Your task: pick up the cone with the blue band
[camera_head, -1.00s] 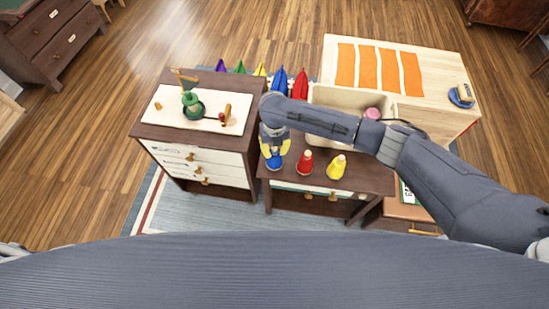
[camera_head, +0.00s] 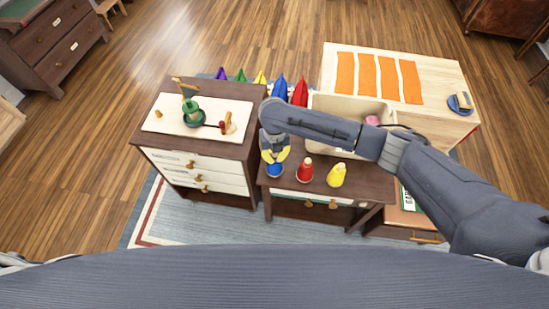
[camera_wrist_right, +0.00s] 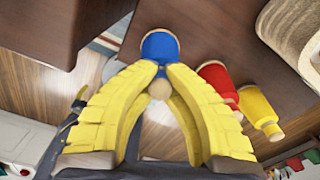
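The cone with the blue band (camera_head: 275,170) stands upright on the dark brown table, at its left end. It also shows in the right wrist view (camera_wrist_right: 160,46), blue with a pale wooden knob between my fingers. My right gripper (camera_head: 275,158) reaches down over it from above. In the right wrist view the yellow fingers (camera_wrist_right: 161,70) bend inward and their tips close in on the cone's narrow upper part. The fingers hide part of the cone. My left gripper is not in view.
A red cone (camera_head: 304,171) and a yellow cone (camera_head: 337,176) stand to the right on the same table (camera_head: 364,189). A taller dark cabinet (camera_head: 240,150) with a green figure (camera_head: 193,115) on top rises close on the left. A pale bin (camera_head: 335,104) stands behind.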

